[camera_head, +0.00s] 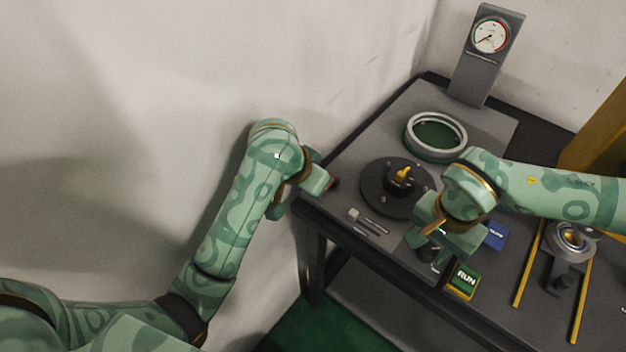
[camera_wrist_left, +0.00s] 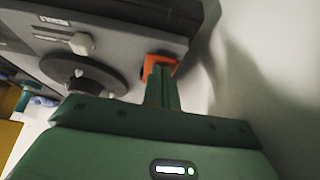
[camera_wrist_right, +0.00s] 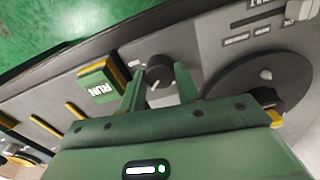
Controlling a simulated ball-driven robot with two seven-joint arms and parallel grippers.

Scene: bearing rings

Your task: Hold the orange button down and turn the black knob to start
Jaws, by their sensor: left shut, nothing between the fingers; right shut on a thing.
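The orange button (camera_wrist_left: 161,64) sits at the corner of the grey bench top in the left wrist view. My left gripper (camera_wrist_left: 160,80) is shut with nothing between its fingers; its tips are at the button and cover part of it. In the head view my left gripper (camera_head: 328,184) is at the bench's left corner, and only a small red-orange patch shows there. The black knob (camera_wrist_right: 160,72) stands between the fingertips of my right gripper (camera_wrist_right: 160,88), which is shut on it. In the head view my right gripper (camera_head: 436,254) partly hides the knob.
A green RUN plate (camera_head: 465,280) is beside the knob. A black disc (camera_head: 375,190) with a yellow handle, a green-centred ring (camera_head: 436,123), a gauge post (camera_head: 485,70), a blue block (camera_head: 497,236) and yellow rails (camera_head: 581,310) also occupy the bench. A wall (camera_head: 150,80) borders the left side.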

